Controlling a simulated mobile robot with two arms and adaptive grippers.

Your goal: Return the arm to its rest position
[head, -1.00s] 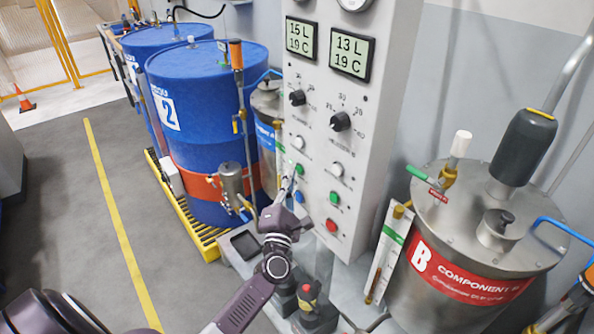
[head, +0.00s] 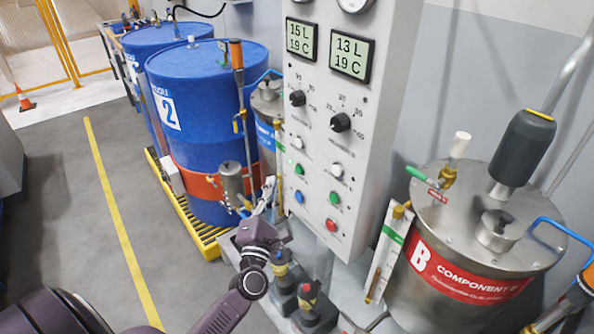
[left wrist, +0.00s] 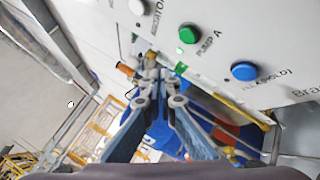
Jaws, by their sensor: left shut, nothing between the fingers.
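My left arm comes in from the bottom of the head view, and its left gripper (head: 268,191) is beside the left edge of the control panel (head: 338,100). The gripper is apart from the buttons, left of the blue button (head: 299,197) and green button (head: 299,169). In the left wrist view the fingers (left wrist: 160,90) are close together and hold nothing. There the green button (left wrist: 188,34) marked PUMP A and the blue button (left wrist: 244,71) are above and right of the fingers. My right gripper is not in view.
Blue drums (head: 205,90) stand on a yellow grated pallet (head: 183,211) at the left. The steel component B tank (head: 440,210) stands at the right. Floor left of the pallet is clear.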

